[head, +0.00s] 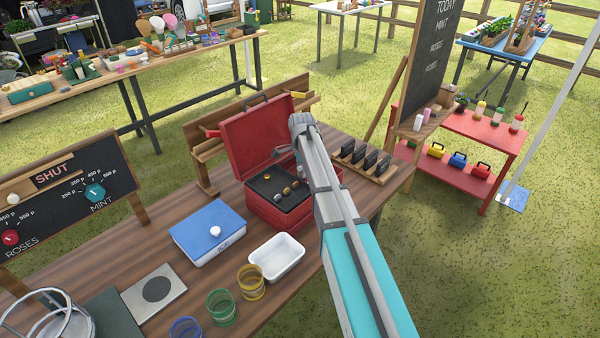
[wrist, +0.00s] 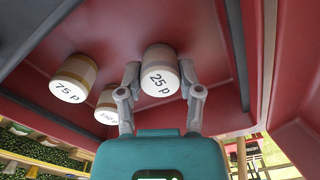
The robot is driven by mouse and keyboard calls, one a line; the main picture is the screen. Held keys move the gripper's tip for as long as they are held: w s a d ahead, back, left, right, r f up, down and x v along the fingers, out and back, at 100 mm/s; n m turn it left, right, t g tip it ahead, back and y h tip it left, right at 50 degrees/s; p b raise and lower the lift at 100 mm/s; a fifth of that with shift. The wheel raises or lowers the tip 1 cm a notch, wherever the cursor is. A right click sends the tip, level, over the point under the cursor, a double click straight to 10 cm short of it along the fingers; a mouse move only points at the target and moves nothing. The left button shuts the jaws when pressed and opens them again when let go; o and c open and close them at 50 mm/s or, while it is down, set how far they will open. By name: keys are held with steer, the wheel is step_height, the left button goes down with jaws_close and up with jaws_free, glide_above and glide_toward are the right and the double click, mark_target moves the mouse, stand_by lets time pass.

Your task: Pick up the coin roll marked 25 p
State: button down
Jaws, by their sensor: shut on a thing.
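The coin roll marked 25 p (wrist: 159,82) is a pale cylinder in the wrist view, its labelled end toward the camera. My gripper (wrist: 160,70) has one grey finger on each side of it, closed against its sides. A roll marked 75 p (wrist: 70,80) is to its left. A third roll (wrist: 107,104) is between them, lower, partly hidden by a finger, its label hard to read. All are within the red walls of the cash box (head: 258,132), whose lid stands open in the head view.
A black tray (head: 264,180) with several small coin-like pieces lies in the box's front part. A blue-lidded box (head: 207,232), a white dish (head: 277,258) and coloured glass jars (head: 221,307) stand in front. A wooden rack (head: 362,160) and chalkboard (head: 432,70) are to the right.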

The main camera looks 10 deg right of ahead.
steer(key=shift+r, duration=0.15)
step_height(320, 180, up, 3)
steer(key=p, duration=0.3)
steer(key=s+d+r+p, duration=0.3)
steer(key=s+r+p, duration=0.6)
steer(key=s, duration=0.4)
steer(key=shift+s+r+p, duration=0.35)
steer(key=shift+p, duration=0.2)
